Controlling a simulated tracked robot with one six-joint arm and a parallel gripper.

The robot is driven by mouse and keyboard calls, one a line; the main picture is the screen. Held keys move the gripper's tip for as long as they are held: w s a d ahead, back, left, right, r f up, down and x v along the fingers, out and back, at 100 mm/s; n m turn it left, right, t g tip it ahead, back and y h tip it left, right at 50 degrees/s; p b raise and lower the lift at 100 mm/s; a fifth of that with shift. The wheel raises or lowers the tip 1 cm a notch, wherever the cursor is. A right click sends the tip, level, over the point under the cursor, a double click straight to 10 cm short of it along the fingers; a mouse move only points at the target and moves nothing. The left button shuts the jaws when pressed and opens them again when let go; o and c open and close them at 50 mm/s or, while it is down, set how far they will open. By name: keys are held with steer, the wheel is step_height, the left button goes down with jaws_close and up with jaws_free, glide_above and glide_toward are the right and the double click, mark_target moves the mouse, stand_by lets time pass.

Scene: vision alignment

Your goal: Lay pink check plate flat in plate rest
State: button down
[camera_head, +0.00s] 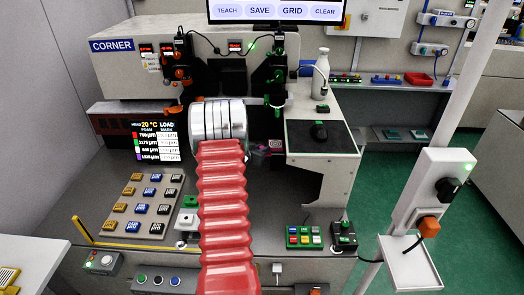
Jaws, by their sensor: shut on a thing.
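My arm, in a red ribbed sleeve with a silver ringed wrist, reaches up the middle of the head view toward the machine. The wrist hides my gripper, so its fingers and anything between them do not show. A small pink patch (275,143) shows just right of the wrist, beside a dark mesh-like item (258,154). I cannot tell whether this patch is the pink check plate. I cannot make out the plate rest.
The machine marked CORNER (112,45) stands behind the wrist, with dark camera-like units on its front. A button panel (145,207) lies left, and a small coloured keypad (304,237) lies right. A white bottle (321,75) stands on the right ledge. A pale post (460,110) rises at right.

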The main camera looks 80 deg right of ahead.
steer(key=shift+f, duration=0.2)
steer(key=c, duration=1.5)
jaws_free()
steer(key=shift+f, duration=0.1)
steer(key=v, duration=1.4)
steer(key=shift+d, duration=0.1)
steer(key=shift+f, duration=0.1)
